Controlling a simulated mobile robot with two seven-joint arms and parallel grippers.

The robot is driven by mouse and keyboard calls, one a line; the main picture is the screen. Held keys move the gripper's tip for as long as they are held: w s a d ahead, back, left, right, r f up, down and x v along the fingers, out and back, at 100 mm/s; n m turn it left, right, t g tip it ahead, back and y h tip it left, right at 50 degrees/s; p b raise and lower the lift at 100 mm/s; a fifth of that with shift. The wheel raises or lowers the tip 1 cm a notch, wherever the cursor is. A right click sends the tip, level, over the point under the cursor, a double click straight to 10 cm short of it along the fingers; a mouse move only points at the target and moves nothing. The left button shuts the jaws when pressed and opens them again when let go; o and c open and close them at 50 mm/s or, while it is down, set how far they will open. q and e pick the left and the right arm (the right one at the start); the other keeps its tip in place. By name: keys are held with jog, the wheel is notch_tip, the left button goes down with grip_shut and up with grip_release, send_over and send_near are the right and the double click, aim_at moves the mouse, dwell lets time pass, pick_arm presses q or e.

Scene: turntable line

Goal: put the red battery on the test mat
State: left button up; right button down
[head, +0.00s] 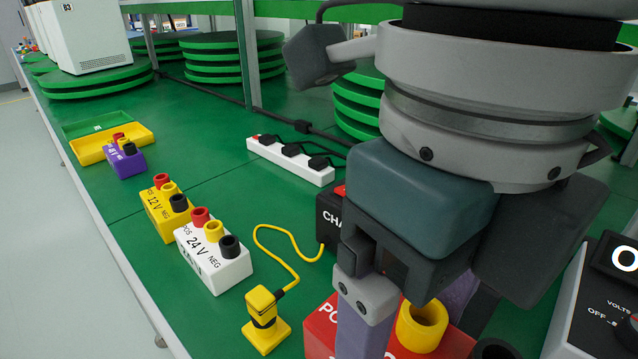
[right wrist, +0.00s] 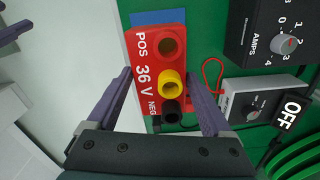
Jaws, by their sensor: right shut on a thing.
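The red battery (head: 322,326), marked POS, 36 V and NEG, stands low at the centre right of the head view, partly hidden by my gripper. In the right wrist view the red battery (right wrist: 155,68) shows its red, yellow and black terminals. My right gripper (head: 410,322) is shut on it, with one purple finger on each side. A blue patch (right wrist: 158,17), which looks like the test mat, shows past the battery's POS end. I cannot tell whether the battery touches it.
A white 24 V battery (head: 215,262), a yellow 12 V battery (head: 160,213) and a purple battery (head: 126,163) stand left. A yellow plug (head: 262,310) on a cable lies near.

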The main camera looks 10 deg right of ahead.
jog(key=shift+f+b, duration=1.4)
jog(key=shift+f, duration=4.75)
jog(key=shift+f, duration=0.15)
grip_release()
